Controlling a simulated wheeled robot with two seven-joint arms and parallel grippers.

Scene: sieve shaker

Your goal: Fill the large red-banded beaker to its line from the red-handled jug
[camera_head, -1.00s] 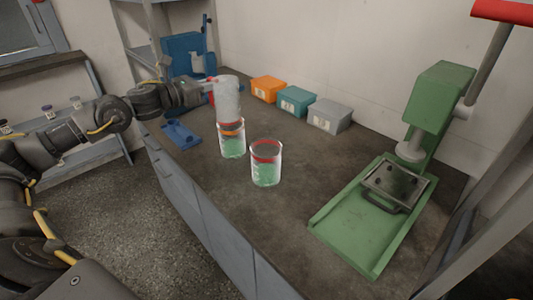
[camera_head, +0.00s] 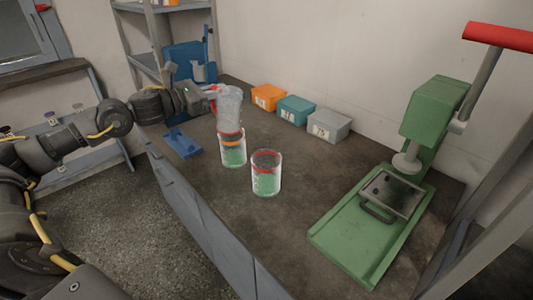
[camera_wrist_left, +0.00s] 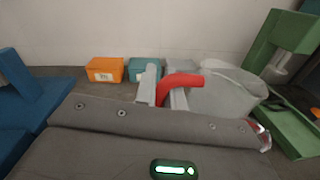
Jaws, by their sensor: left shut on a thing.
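The red-handled jug (camera_head: 229,105) is translucent grey. My left gripper (camera_head: 207,96) is shut on its red handle; in the left wrist view the handle (camera_wrist_left: 180,80) shows between the fingers and the jug body (camera_wrist_left: 228,95) looks tilted. In the head view the jug overlaps the top of the orange-banded beaker (camera_head: 233,156); I cannot tell if they touch. The red-banded beaker (camera_head: 266,180) stands upright nearer me, to the right, with green liquid inside below its red band. The orange-banded beaker also holds green. No pouring stream is visible. My right gripper is not in view.
An orange box (camera_head: 268,97), a teal box (camera_head: 295,110) and a grey box (camera_head: 329,125) line the wall. A green press (camera_head: 365,235) stands at the right. A blue stand (camera_head: 187,62) is behind my gripper. The bench between beakers and press is clear.

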